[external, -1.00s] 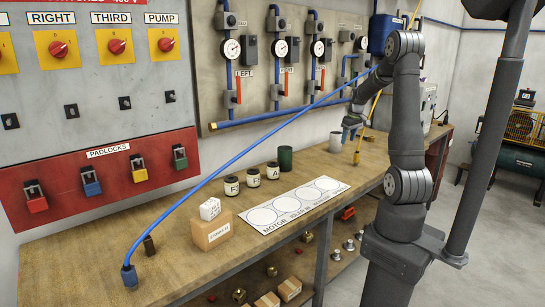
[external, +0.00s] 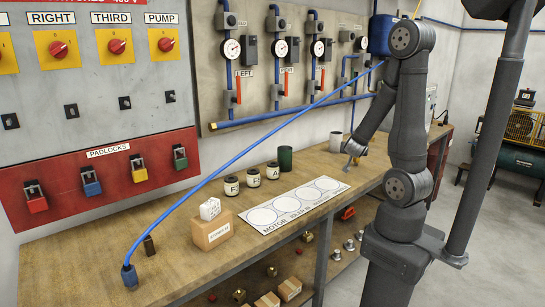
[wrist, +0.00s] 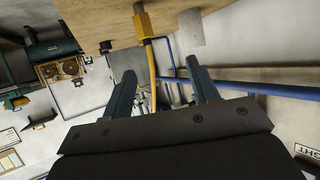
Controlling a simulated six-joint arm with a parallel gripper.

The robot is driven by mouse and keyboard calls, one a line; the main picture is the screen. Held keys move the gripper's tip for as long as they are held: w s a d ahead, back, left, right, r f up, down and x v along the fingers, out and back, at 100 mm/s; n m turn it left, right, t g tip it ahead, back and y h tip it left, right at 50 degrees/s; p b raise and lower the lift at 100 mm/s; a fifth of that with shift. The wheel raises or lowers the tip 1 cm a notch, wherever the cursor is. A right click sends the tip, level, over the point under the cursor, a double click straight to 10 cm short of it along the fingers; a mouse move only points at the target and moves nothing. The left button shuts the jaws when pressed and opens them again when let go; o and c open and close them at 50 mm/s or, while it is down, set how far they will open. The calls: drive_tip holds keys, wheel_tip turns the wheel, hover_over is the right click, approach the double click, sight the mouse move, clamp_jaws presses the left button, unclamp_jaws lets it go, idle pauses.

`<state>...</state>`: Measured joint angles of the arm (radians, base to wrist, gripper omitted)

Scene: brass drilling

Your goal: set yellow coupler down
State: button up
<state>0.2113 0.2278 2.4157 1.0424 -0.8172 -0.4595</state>
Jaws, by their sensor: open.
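The yellow coupler (wrist: 143,24) stands on the wooden bench at the top of the tilted wrist view, with its yellow hose (wrist: 151,65) running away from it. My gripper (wrist: 161,68) is open, with one finger on each side and nothing clearly held between them. The coupler shows beyond the fingertips and looks apart from them.
A grey cup (external: 336,142) stands beside my gripper and shows as a grey cylinder (wrist: 191,27) in the wrist view. A blue hose (external: 250,130) crosses over the bench to a blue coupler (external: 129,276).

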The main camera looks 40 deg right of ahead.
drive_tip(key=s, duration=0.2)
approach(356, 159)
drive_tip(key=shift+m+h, duration=0.3)
drive_tip(key=shift+h, duration=0.1)
drive_tip(key=w+d, duration=0.2)
drive_tip(key=d, duration=0.1)
drive_tip(key=w+d, duration=0.1)
drive_tip(key=d, duration=0.1)
drive_tip(key=shift+w+d+r, duration=0.15)
drive_tip(key=shift+w+r, duration=0.05)
drive_tip(key=shift+r, duration=0.15)
drive_tip(key=x, duration=0.2)
drive_tip(key=f+x, duration=0.1)
drive_tip(key=x, duration=0.1)
drive_tip(key=shift+w+d+f, duration=0.2)
drive_tip(key=shift+w+d, duration=0.05)
drive_tip(key=shift+d, duration=0.1)
clamp_jaws()
drive_tip(key=shift+r, duration=0.15)
